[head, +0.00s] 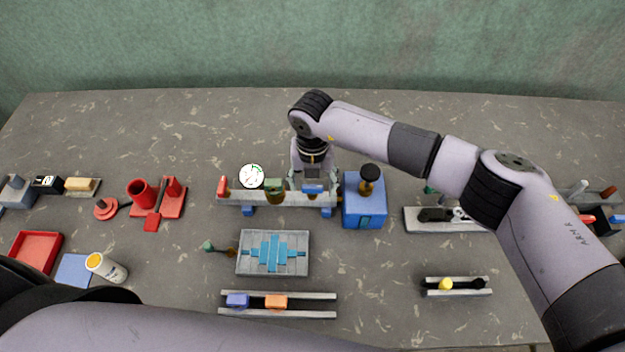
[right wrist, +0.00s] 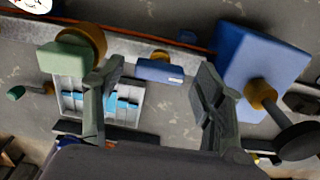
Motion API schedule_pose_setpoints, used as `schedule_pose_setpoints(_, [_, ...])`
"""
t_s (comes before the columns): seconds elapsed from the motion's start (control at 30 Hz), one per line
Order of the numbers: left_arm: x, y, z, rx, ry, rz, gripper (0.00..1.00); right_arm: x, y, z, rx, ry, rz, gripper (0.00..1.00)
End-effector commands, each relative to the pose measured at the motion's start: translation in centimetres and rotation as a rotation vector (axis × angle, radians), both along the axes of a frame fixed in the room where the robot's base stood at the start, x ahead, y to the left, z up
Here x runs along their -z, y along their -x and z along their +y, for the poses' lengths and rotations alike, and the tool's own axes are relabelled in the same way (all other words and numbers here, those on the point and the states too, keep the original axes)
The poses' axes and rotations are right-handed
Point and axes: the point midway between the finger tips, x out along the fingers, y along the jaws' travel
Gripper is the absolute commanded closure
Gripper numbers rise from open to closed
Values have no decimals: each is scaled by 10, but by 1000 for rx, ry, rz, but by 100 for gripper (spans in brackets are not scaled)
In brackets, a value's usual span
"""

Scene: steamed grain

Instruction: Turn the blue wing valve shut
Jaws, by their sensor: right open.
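The blue wing valve (head: 314,189) sits on the grey pipe rail (head: 235,198) at the middle of the table, left of the blue box. In the right wrist view its blue wing (right wrist: 160,71) lies crosswise, with a brass stem behind it. My right gripper (head: 313,177) is above it, pointing down. In the right wrist view its two fingers (right wrist: 157,82) are open, one to each side of the wing, with gaps between; nothing is held. My left gripper is not in view.
A green-handled brass valve (head: 274,185) and a white gauge (head: 251,176) stand left of the blue valve. The blue box (head: 365,212) with a black knob (head: 370,173) stands close right. A grey tray with blue pieces (head: 241,267) lies in front. The table behind is clear.

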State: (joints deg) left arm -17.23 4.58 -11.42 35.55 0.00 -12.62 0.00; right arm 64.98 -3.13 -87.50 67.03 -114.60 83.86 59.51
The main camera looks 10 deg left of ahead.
Motion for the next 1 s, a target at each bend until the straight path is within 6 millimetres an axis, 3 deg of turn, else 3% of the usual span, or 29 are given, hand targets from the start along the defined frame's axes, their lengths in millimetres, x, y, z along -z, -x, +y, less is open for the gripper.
schedule_pose_setpoints(0.1, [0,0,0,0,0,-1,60,0,0,0,0,0,0,38])
schedule_pose_setpoints(0.8, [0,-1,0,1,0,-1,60,-1,0,0,0,-1,0,85])
schedule_pose_setpoints(1.0, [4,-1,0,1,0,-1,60,0,0,0,-12,-1,0,85])
